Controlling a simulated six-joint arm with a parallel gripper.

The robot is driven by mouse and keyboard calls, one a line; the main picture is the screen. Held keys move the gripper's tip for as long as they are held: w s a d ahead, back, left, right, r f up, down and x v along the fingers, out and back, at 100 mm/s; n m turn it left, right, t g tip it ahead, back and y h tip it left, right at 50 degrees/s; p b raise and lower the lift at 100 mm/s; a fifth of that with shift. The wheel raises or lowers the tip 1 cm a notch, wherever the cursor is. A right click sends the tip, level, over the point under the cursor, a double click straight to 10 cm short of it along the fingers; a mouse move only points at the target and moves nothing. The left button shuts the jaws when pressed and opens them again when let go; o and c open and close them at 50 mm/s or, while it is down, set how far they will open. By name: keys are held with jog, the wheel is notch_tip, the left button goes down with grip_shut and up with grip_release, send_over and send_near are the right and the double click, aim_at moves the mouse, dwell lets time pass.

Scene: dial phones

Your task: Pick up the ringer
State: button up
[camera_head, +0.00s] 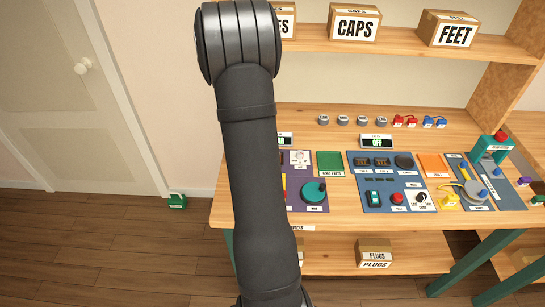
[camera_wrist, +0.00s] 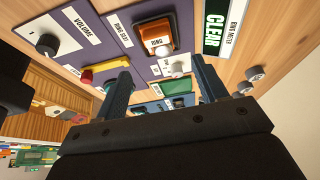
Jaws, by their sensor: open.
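In the head view my arm covers the gripper and much of the purple panel (camera_head: 300,181), and I cannot make out the orange block there.
A white round knob (camera_wrist: 176,67), a volume dial (camera_wrist: 48,44) and a red-and-yellow part (camera_wrist: 92,76) lie close by. The blue panel (camera_head: 381,201) holds several controls. Labelled boxes (camera_head: 355,22) stand on the shelf above.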

jog(key=shift+x, duration=3.55)
jog(key=shift+a, duration=0.1)
jog(key=c, duration=1.2)
jog(key=shift+r, duration=0.1)
